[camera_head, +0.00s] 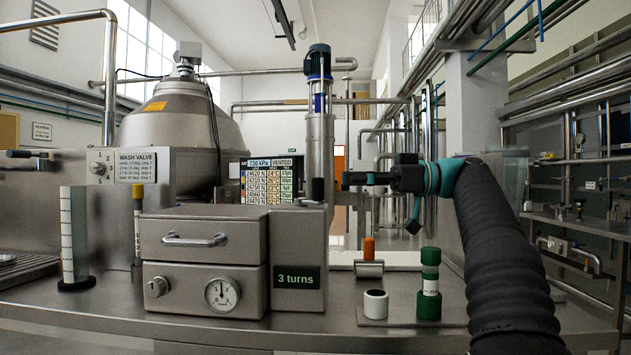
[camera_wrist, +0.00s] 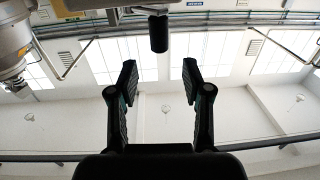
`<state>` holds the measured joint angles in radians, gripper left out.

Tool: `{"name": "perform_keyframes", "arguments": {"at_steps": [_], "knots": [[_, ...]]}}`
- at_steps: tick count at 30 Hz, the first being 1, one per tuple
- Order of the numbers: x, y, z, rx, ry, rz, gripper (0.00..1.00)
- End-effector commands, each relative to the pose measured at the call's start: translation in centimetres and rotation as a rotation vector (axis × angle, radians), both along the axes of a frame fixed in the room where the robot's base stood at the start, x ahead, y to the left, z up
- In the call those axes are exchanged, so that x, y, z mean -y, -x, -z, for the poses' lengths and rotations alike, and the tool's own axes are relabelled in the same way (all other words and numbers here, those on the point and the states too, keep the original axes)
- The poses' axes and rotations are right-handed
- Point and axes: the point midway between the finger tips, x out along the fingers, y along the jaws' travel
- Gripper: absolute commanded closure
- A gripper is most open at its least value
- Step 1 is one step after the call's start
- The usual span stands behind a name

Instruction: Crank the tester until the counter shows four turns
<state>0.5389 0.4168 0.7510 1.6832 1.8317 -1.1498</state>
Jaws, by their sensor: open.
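The tester looks like a steel cabinet (camera_head: 205,235) on the bench, with a drawer handle and a round gauge. Its counter (camera_head: 297,278) reads "3 turns" in green. A black upright crank knob (camera_head: 317,190) stands above the right end of the cabinet top; its crank arm is hard to make out. My gripper (camera_head: 346,180) comes in level from the right, its tips a little to the right of the knob. In the wrist view the open fingers (camera_wrist: 158,72) are empty, and the knob (camera_wrist: 158,33) lies beyond the tips, in line with the gap, apparently untouched.
A green-capped bottle (camera_head: 430,283), a white cup (camera_head: 376,304) and an orange-handled item (camera_head: 369,250) stand right of the cabinet. A clear measuring cylinder (camera_head: 74,235) stands at left. A screen (camera_head: 270,180) and a blue-topped column (camera_head: 320,130) rise behind.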

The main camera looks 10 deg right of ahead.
Motion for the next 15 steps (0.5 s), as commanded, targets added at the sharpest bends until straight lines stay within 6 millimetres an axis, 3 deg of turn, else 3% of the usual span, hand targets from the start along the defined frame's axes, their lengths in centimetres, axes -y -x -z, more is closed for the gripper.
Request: {"name": "perform_keyframes", "arguments": {"at_steps": [5, 15], "knots": [[-1.2, -0.3, 0.0, 0.008, -0.001, 0.004, 0.51], [-5.3, -1.5, 0.0, 0.004, -0.001, 0.011, 0.51]]}}
